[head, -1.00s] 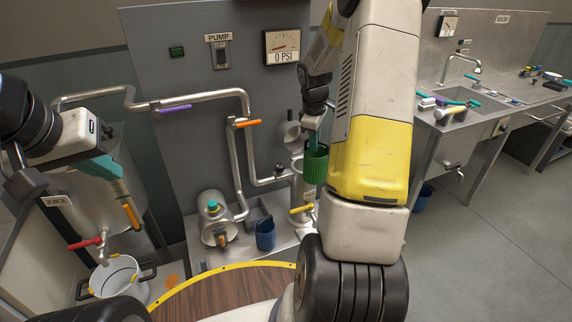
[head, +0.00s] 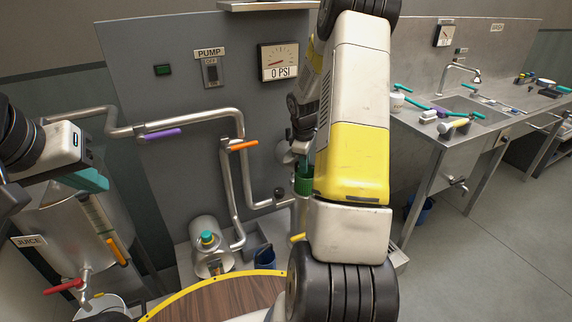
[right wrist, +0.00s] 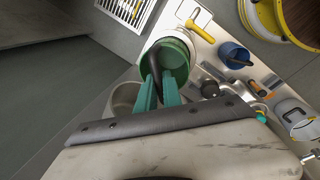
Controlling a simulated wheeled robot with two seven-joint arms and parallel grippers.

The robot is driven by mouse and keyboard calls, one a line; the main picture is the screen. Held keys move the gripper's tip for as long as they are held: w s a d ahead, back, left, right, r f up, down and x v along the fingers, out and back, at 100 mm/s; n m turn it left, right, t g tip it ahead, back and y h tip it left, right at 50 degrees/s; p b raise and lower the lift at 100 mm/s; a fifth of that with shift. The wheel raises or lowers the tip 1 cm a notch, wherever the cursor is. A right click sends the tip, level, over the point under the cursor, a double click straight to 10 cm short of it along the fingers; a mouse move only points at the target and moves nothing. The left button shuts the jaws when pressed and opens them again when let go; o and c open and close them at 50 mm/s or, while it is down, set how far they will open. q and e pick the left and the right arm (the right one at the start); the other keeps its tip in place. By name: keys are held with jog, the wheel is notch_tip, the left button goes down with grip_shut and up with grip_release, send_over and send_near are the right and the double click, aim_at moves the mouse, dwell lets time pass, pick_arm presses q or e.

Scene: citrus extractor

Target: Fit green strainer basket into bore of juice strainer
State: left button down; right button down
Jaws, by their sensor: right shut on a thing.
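The green strainer basket (head: 303,184) shows in the head view, partly hidden by my right arm. It is directly above the top of the upright steel juice strainer (head: 300,214); I cannot tell whether its lower end is inside the bore. In the right wrist view, the basket (right wrist: 183,42) is round, with a dark handle part across it. My right gripper (right wrist: 160,82), with teal fingers, is shut on the basket from above. My left gripper (head: 92,180) is at the left by the juice tank, away from the strainer; its opening cannot be made out.
Pipes with a purple lever (head: 162,133) and an orange lever (head: 243,145) run along the grey panel left of the strainer. A blue cup (head: 265,258) and a steel cylinder (head: 206,240) stand nearby. The sink counter (head: 425,120) is at the right.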

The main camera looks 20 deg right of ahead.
jog(key=shift+f, duration=2.05)
jog(key=c, duration=1.5)
grip_release()
jog(key=s+a+r+m+t, duration=0.1)
jog(key=s+a+r, duration=0.2)
jog(key=r, duration=0.7)
jog(key=s+a+r+m, duration=0.1)
jog(key=s+a+r, duration=0.15)
jog(key=r, duration=0.75)
jog(key=s+a+r+m+t+y, duration=0.1)
jog(key=s+a+r+m, duration=0.2)
jog(key=s, duration=0.7)
jog(key=s+a+r+m+t+y, duration=0.2)
jog(key=s+a+r+m, duration=0.2)
jog(key=s+a+r, duration=0.4)
jog(key=s+a, duration=0.3)
jog(key=a, duration=0.1)
jog(key=shift+a+t+y, duration=0.3)
